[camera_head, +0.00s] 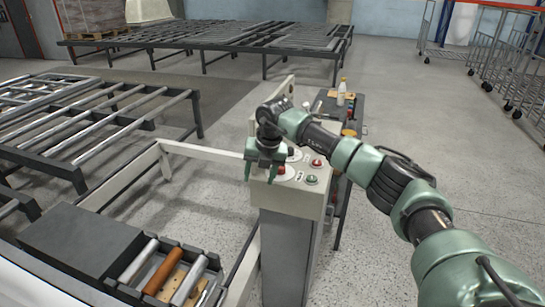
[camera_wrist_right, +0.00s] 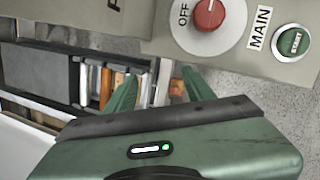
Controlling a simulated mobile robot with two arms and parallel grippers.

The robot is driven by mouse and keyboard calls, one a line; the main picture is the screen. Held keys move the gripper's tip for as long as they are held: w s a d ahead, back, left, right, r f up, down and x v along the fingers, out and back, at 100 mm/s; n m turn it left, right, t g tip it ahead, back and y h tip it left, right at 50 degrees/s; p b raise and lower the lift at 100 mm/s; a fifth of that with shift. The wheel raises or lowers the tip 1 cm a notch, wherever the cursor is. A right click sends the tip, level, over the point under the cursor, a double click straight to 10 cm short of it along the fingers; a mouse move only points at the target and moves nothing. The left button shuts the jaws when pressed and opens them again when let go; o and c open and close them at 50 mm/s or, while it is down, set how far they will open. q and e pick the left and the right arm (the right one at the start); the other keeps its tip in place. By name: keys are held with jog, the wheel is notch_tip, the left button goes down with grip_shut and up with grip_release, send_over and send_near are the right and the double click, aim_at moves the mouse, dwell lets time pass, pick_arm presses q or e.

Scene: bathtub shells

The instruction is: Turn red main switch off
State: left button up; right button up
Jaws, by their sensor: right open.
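The red main switch (camera_wrist_right: 209,14) is a round red knob on a white disc, between the words OFF and MAIN at the top of the right wrist view. In the head view the red main switch (camera_head: 282,170) is partly hidden beside my right gripper (camera_head: 264,172). It sits on top of the pale control box (camera_head: 290,198). My right gripper is open and empty, with its green fingers (camera_wrist_right: 158,82) pointing down just off the knob's side, apart from it in the right wrist view. Which way the knob is turned is not clear. My left gripper is out of view.
A green START button (camera_wrist_right: 293,41) lies right of the switch. Another red button (camera_head: 317,163) is farther back on the box. A small cart (camera_head: 352,103) with bottles stands behind. A white rail (camera_head: 205,152) and roller conveyors (camera_head: 95,120) lie left. Open floor (camera_head: 430,120) is right.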

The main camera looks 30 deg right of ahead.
aim_at(280, 169)
jog(key=d+r+h, duration=0.1)
jog(key=d+r, duration=0.1)
jog(key=d+r+h, duration=0.1)
jog(key=d, duration=0.2)
jog(key=d+r+m+h, duration=0.1)
jog(key=d+r, duration=0.1)
jog(key=shift+w+d+r, duration=0.2)
jog(key=shift+r, duration=0.15)
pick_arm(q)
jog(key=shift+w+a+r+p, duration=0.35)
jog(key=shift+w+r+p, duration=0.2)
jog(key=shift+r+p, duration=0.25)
pick_arm(e)
jog(key=x, duration=0.6)
jog(key=shift+w+d+f, duration=0.1)
jog(key=shift+w+f, duration=0.1)
jog(key=shift+f, duration=0.1)
grip_shut()
